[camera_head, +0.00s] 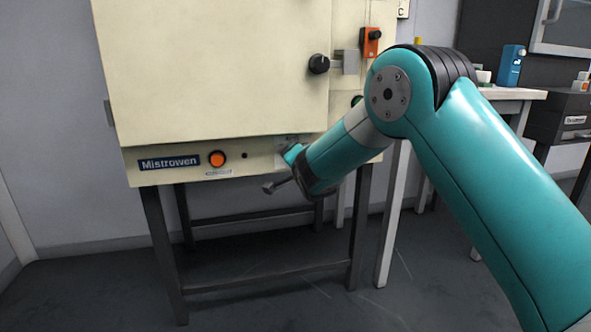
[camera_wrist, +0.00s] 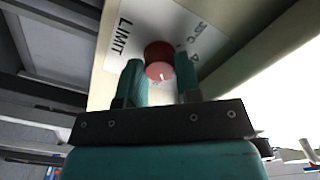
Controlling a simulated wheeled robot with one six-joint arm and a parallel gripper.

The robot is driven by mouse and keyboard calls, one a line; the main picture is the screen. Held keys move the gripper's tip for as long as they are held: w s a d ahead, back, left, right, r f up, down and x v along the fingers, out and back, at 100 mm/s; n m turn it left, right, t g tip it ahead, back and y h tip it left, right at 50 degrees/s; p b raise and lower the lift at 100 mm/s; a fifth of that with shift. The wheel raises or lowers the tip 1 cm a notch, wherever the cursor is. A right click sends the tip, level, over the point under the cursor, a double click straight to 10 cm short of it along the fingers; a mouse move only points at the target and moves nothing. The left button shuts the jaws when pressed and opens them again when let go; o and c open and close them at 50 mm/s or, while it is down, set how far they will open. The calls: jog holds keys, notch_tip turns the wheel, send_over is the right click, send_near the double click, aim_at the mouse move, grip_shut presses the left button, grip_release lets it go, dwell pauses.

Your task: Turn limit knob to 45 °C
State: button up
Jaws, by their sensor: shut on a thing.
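The limit knob (camera_wrist: 158,72) is red with a small white mark on its face. In the wrist view it sits on a pale panel marked "LIMIT" (camera_wrist: 122,37), with partly readable scale markings to its right. My gripper (camera_wrist: 160,84) has its two teal fingers on either side of the knob and is shut on it. The exact setting cannot be read. In the head view my gripper (camera_head: 288,166) is at the lower front panel of the cream oven (camera_head: 215,70); my arm hides the knob there.
An orange round button (camera_head: 217,158) and a "Mistrowen" label (camera_head: 170,163) are left of my gripper on the panel. A black door knob (camera_head: 319,64) and an orange switch (camera_head: 371,41) are above. A dark stand (camera_head: 160,250) supports the oven. A table with a blue container (camera_head: 510,66) stands right.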

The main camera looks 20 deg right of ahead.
jog(key=shift+f+m+b, duration=0.2)
jog(key=shift+m+b, duration=1.45)
jog(key=shift+m, duration=0.05)
jog(key=shift+r, duration=0.1)
jog(key=o, duration=0.9)
jog(key=s+b, duration=0.1)
jog(key=s, duration=1.6)
jog(key=shift+s, duration=0.2)
jog(key=shift+r, duration=0.1)
